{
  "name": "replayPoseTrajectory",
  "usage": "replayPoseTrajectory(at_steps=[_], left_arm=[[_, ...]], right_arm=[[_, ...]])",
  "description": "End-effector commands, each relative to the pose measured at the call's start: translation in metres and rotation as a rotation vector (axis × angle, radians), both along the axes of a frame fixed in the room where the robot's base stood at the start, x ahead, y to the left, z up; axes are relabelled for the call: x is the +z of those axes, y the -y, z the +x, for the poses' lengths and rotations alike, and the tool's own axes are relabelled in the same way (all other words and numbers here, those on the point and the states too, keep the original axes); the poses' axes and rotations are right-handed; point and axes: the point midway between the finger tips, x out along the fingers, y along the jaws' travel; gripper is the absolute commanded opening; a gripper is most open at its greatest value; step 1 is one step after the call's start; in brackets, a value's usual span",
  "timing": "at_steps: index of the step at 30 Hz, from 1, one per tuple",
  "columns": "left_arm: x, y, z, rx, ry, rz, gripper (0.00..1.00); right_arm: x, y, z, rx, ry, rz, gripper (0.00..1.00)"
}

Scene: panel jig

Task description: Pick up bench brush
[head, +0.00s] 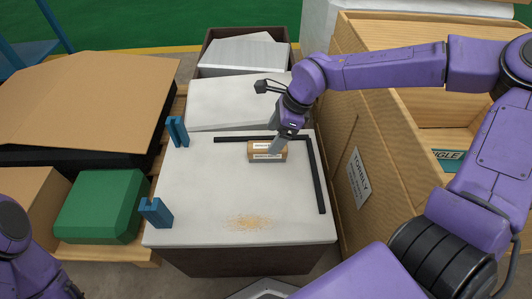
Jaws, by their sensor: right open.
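A small tan, block-like object (258,153) with white label strips lies on the white panel table (190,200), near the inner corner of the black rails. No clear bristles or handle show, so I cannot tell whether it is the bench brush. My right gripper (276,149) is open and points down at this object's right part, overlapping it in the view. I cannot tell whether the fingers touch it. My left arm shows only at the lower left edge, and its gripper is out of view.
Black rails (316,175) edge the table's back and right, and blue clamps (156,213) stand on its left. Sawdust (247,222) lies near the front. A large wooden crate (350,130) stands close on the right, and a green box (95,207) on the left.

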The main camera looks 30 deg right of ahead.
Motion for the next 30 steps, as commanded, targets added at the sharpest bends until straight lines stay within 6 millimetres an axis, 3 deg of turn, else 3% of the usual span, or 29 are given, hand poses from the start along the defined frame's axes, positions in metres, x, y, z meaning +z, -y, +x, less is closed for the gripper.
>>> replayPoseTrajectory(at_steps=[3, 7, 30], left_arm=[[-0.02, 0.0, 0.0, 0.0, 0.0, 0.0, 0.43], [-0.026, 0.0, 0.0, 0.0, 0.0, 0.0, 0.43], [-0.021, 0.0, 0.0, 0.0, 0.001, 0.0, 0.43]], right_arm=[[-0.027, -0.011, 0.001, 0.005, -0.002, -0.007, 0.79], [-0.042, -0.019, 0.004, 0.004, -0.003, -0.004, 0.79], [-0.047, -0.021, 0.005, 0.004, -0.002, -0.001, 0.79]])
